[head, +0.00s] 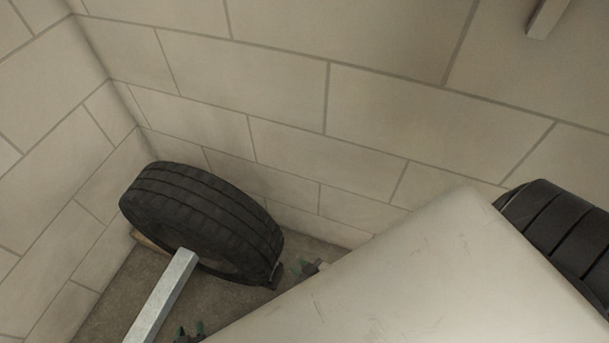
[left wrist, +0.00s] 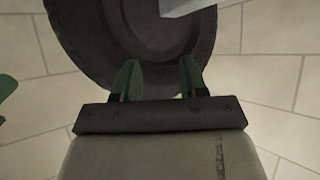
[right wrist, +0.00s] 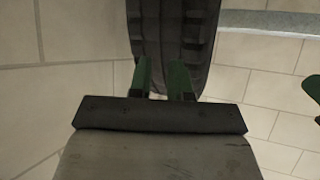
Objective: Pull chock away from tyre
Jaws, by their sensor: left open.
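A black tyre (head: 195,215) stands on the floor in the corner at the left of the head view. A small dark wedge-like piece (head: 277,276), likely a chock, is against its lower right edge. A light brown piece (head: 150,243) shows low behind its left side, mostly hidden. My left gripper (head: 190,331) is open and empty at the bottom edge, in front of the tyre; its fingers (left wrist: 158,80) face the tyre's side (left wrist: 75,45).
A grey metal bar (head: 162,297) runs from the tyre's centre to the lower left. Pale block walls (head: 290,100) close in behind and left. Another tyre (head: 565,225) stands at the right edge. My own pale arm hides the lower right.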

